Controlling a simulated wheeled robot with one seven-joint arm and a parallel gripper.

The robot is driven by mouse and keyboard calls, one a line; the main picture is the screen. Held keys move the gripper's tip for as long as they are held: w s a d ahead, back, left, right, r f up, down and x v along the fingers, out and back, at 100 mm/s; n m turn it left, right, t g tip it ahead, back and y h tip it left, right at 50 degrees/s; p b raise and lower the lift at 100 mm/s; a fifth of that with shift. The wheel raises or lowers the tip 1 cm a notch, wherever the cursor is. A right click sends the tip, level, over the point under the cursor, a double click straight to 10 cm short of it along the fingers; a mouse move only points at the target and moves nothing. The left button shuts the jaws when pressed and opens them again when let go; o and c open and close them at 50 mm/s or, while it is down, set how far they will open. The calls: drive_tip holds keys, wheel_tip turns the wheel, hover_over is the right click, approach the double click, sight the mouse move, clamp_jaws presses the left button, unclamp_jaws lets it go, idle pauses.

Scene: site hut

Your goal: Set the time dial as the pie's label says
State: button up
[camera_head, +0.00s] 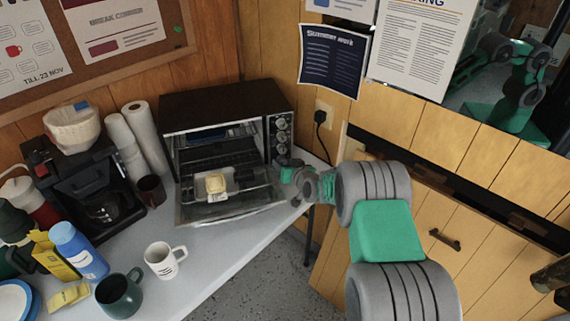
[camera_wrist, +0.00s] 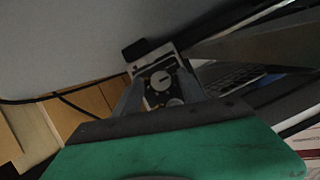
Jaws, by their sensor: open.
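The toaster oven (camera_head: 226,98) stands at the back of the table with its glass door (camera_head: 240,202) lowered. A small pale pie (camera_head: 215,183) sits at the open front, with a white label (camera_head: 217,197) too small to read. The column of round dials (camera_head: 281,123) is on the oven's right panel. My gripper (camera_head: 287,167) is at the lower end of that panel and hides part of it. In the wrist view my gripper (camera_wrist: 160,92) is open, with a dial (camera_wrist: 160,80) showing between its fingers. Contact and the dial's setting cannot be told.
A coffee maker (camera_head: 90,185), paper rolls (camera_head: 145,138) and a dark mug (camera_head: 151,190) stand left of the oven. A white mug (camera_head: 162,261) and a teal mug (camera_head: 119,294) are in front. The table's front right is clear. A cord hangs from the wall socket (camera_head: 323,122).

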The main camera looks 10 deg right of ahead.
clamp_jaws()
idle(0.5)
